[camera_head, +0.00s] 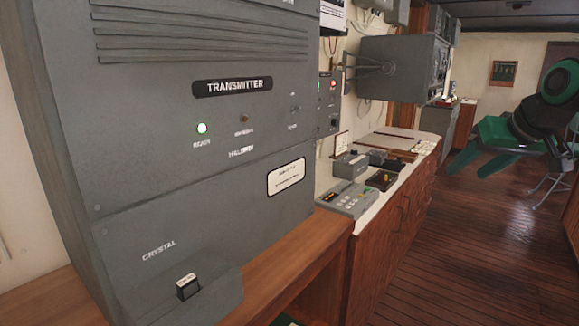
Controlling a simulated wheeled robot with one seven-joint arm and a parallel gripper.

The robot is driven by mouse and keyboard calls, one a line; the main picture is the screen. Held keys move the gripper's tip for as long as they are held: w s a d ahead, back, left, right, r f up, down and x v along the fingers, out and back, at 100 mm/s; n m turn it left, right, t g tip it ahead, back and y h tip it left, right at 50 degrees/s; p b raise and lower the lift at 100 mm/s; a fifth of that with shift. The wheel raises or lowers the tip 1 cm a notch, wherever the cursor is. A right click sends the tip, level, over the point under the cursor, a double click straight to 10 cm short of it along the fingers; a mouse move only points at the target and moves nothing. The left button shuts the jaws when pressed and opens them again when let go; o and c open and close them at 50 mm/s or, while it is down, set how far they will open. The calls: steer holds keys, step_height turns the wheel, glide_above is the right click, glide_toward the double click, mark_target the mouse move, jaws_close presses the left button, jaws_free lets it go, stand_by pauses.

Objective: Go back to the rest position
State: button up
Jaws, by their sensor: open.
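My gripper (463,168) is at the right side of the head view, raised in the air over the open floor. It is green and dark, with its fingers pointing left and down. The fingers are apart and nothing shows between them. It touches nothing that I can see. Part of my arm behind it runs off the right edge of the view.
A grey wall unit (397,68) juts out above.

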steer(key=s+f+m+g, duration=0.2)
steer(key=s+f+g, duration=0.2)
steer(key=s+f, duration=0.7)
steer(key=s+f+m+g, duration=0.3)
steer(key=s+f, duration=0.7)
steer(key=s, duration=0.8)
steer(key=shift+s+d+f+g, duration=0.3)
steer(key=shift+d+f+g, duration=0.15)
steer(key=shift+g, duration=0.35)
steer(key=shift+r, duration=0.1)
